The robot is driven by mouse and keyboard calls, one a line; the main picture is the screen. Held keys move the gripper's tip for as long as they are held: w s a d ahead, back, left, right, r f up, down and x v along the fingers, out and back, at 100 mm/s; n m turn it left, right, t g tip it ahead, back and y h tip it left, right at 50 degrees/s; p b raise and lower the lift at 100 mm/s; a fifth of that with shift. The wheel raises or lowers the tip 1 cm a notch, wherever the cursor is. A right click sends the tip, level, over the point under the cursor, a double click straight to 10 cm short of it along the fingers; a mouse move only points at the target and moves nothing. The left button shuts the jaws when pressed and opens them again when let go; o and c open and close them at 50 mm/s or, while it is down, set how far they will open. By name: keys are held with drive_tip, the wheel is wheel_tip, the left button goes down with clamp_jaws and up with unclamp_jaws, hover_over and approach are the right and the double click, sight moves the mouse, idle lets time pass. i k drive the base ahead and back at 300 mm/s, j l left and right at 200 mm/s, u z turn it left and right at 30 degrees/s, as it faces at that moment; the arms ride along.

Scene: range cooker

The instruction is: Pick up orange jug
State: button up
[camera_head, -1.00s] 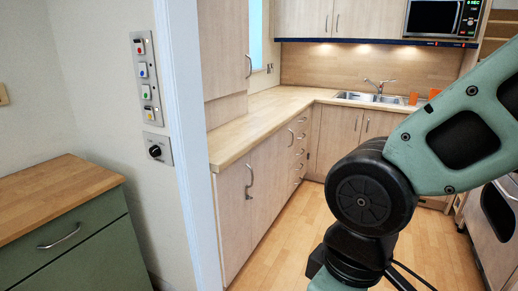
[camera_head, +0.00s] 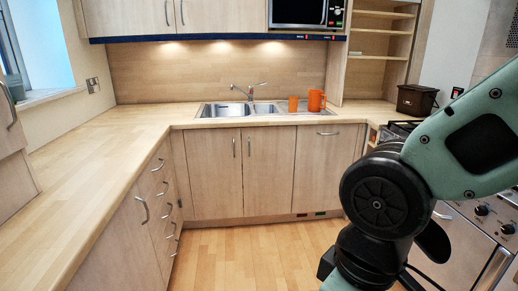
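An orange jug (camera_head: 316,101) stands upright on the counter at the right end of the sink, across the kitchen. A smaller orange cup (camera_head: 293,104) stands just left of it. My arm fills the right side of the view, well in front of the counter and apart from the jug. My gripper is not in view, so whether it is open or shut does not show.
The sink (camera_head: 238,110) with its tap lies left of the jug. A wooden counter (camera_head: 95,150) runs along the left. A dark box (camera_head: 416,99) and a cooker (camera_head: 470,235) are at right. The wooden floor (camera_head: 250,250) ahead is clear.

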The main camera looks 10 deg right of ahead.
sight(315, 96)
drive_tip(key=i+j+z, duration=0.15)
drive_tip(key=i+z, duration=0.15)
drive_tip(key=i, duration=1.65)
drive_tip(key=i+l+z, duration=0.2)
drive_tip(key=i, duration=0.4)
drive_tip(key=i+j+z, duration=0.1)
drive_tip(key=i+z, duration=0.15)
drive_tip(key=i, duration=0.3)
drive_tip(key=i+j+z, duration=0.2)
drive_tip(key=i, duration=0.4)
drive_tip(key=i+j+z, duration=0.25)
drive_tip(key=i, duration=0.35)
drive_tip(key=l, duration=0.1)
